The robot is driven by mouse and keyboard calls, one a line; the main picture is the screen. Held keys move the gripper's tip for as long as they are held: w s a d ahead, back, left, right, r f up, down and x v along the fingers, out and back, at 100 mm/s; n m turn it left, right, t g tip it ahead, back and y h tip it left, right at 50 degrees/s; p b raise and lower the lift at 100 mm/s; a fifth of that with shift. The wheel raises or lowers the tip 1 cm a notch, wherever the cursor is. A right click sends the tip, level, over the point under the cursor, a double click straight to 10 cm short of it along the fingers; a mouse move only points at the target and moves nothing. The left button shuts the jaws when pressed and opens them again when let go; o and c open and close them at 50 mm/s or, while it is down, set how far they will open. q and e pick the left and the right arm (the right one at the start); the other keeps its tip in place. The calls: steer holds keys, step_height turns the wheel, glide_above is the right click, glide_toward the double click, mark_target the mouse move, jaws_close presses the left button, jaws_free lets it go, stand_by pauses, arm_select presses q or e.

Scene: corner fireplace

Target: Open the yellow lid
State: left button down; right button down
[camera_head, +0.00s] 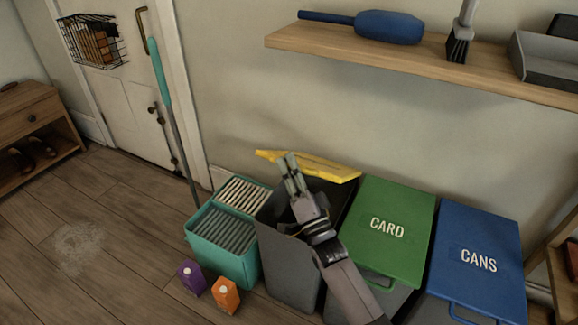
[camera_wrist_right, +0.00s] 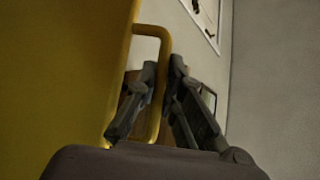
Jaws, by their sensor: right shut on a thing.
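The yellow lid (camera_head: 318,166) is swung up at the back of its grey bin (camera_head: 286,262) and shows nearly edge-on in the head view. The bin's mouth is uncovered, with my right arm across it. My right gripper (camera_head: 289,160) is at the raised lid, its fingers pointing up. In the right wrist view the lid (camera_wrist_right: 60,70) fills the left side. Its yellow loop handle (camera_wrist_right: 165,50) passes between the fingers of my right gripper (camera_wrist_right: 162,85), which is shut on it. My left gripper is not in view.
Right of the open bin stand bins with a green CARD lid (camera_head: 388,228) and a blue CANS lid (camera_head: 475,258), both shut. A teal two-part bucket (camera_head: 215,255) and purple (camera_head: 192,276) and orange (camera_head: 225,294) cartons stand left. A wooden shelf (camera_head: 420,62) hangs above.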

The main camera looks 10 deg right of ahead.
steer(key=shift+d, duration=0.1)
steer(key=c, duration=1.7)
jaws_free()
steer(key=v, duration=1.2)
